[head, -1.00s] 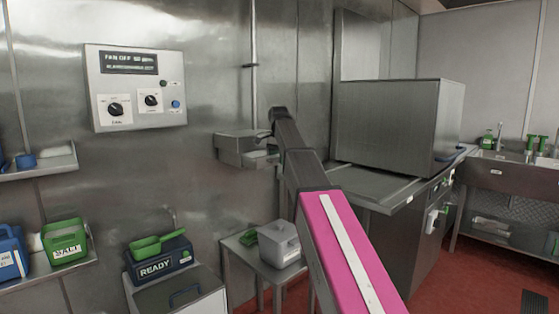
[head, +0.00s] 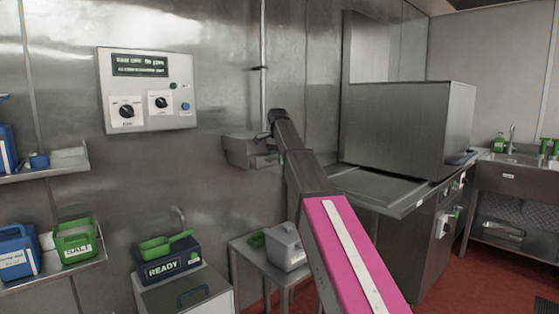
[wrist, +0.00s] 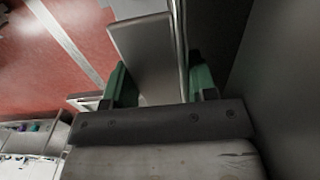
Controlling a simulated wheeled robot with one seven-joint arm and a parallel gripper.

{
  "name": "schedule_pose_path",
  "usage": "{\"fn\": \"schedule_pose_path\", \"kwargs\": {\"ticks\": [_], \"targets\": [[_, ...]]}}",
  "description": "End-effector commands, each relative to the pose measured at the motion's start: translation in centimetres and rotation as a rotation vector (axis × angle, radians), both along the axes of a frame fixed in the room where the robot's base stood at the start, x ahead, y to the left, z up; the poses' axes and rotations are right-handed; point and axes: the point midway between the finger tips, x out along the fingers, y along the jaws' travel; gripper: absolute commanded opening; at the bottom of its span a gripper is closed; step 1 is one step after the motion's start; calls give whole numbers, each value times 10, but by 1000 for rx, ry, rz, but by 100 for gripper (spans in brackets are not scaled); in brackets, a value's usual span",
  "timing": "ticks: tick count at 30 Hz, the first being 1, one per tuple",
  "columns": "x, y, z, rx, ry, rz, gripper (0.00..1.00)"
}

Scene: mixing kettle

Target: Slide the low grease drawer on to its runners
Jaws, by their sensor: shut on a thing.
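A grey metal box-like thing, which I take to be the grease drawer (head: 238,150), shows in the head view in front of the steel wall, left of the hooded machine. My gripper (head: 268,158) is at its right end, partly hidden behind my arm. In the wrist view my gripper (wrist: 160,85) has its two green fingers shut on the drawer's smooth grey metal (wrist: 143,45), which stretches away from the fingers. I cannot make out the runners, nor tell whether the drawer touches the wall.
The hooded machine (head: 408,130) with its flat counter (head: 375,190) stands right of my arm. Below is a small table (head: 262,262) with a grey box (head: 286,246). A blue READY box (head: 167,262) stands at left. A control panel (head: 150,90) hangs on the wall.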

Motion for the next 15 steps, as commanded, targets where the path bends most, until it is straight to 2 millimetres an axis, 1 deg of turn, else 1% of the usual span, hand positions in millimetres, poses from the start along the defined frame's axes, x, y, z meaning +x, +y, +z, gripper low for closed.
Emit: {"fn": "schedule_pose_path", "kwargs": {"ticks": [8, 9, 11, 12, 15], "targets": [[4, 2, 0, 2, -5, 0, 13], [4, 2, 0, 2, -5, 0, 58], [5, 2, 0, 2, -5, 0, 78], [5, 2, 1, 3, -5, 0, 82], [5, 3, 1, 3, -5, 0, 82]]}}
